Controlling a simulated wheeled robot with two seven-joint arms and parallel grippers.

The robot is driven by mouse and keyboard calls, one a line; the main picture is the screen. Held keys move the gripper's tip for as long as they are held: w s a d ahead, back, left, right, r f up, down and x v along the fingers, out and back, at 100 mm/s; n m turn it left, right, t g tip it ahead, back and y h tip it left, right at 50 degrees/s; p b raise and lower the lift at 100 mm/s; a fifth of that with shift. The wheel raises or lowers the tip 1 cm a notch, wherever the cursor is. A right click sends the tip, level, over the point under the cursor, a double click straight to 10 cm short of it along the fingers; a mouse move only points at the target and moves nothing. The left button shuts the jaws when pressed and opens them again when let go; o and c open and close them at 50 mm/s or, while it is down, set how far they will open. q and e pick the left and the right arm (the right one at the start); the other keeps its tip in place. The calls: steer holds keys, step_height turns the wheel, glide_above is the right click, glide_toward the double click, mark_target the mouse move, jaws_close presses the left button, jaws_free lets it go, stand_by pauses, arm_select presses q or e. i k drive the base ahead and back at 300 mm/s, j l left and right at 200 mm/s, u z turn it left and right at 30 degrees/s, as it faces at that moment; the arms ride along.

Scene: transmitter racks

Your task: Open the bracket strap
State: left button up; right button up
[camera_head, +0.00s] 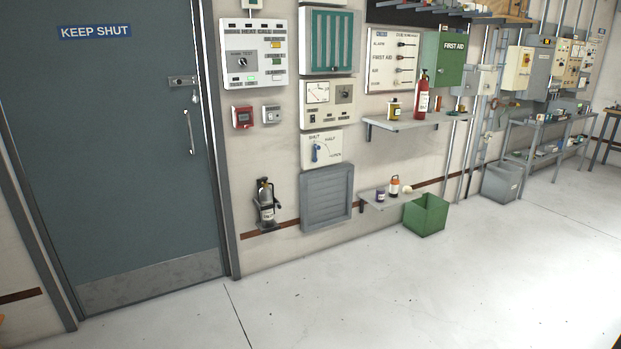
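A small dark fire extinguisher (265,196) stands upright in a black wall bracket (267,226), low on the wall right of the door. A band that may be the bracket strap crosses the front of its body. It is too small here to tell whether the strap is fastened. A red extinguisher (422,98) stands on the upper wall shelf (408,122), apart from the bracket. Neither of my grippers is in view.
A grey door (130,170) is shut at left. A low shelf (380,204) holds small containers beside a green bin (427,215). The floor (400,290) in front is clear.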

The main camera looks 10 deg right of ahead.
mark_target(277, 204)
steer(key=i+z, duration=0.15)
steer(key=i, duration=0.4)
steer(key=i+j+z, duration=0.15)
steer(key=i, duration=0.4)
steer(key=i+j+z, duration=0.15)
steer(key=i, duration=0.35)
steer(key=i+l+z, duration=0.1)
steer(key=i+l, duration=0.2)
steer(key=i, duration=0.15)
steer(key=i+l+z, duration=0.15)
steer(key=i+l, duration=0.15)
steer(key=i, duration=0.15)
steer(key=i+l+z, duration=0.1)
steer(key=i+l, duration=0.15)
steer(key=i, duration=0.2)
steer(key=i+l+u, duration=0.2)
steer(key=l, duration=0.15)
steer(key=i+l+u, duration=0.2)
steer(key=l+u, duration=0.1)
steer(key=u, duration=0.35)
steer(key=k, duration=0.05)
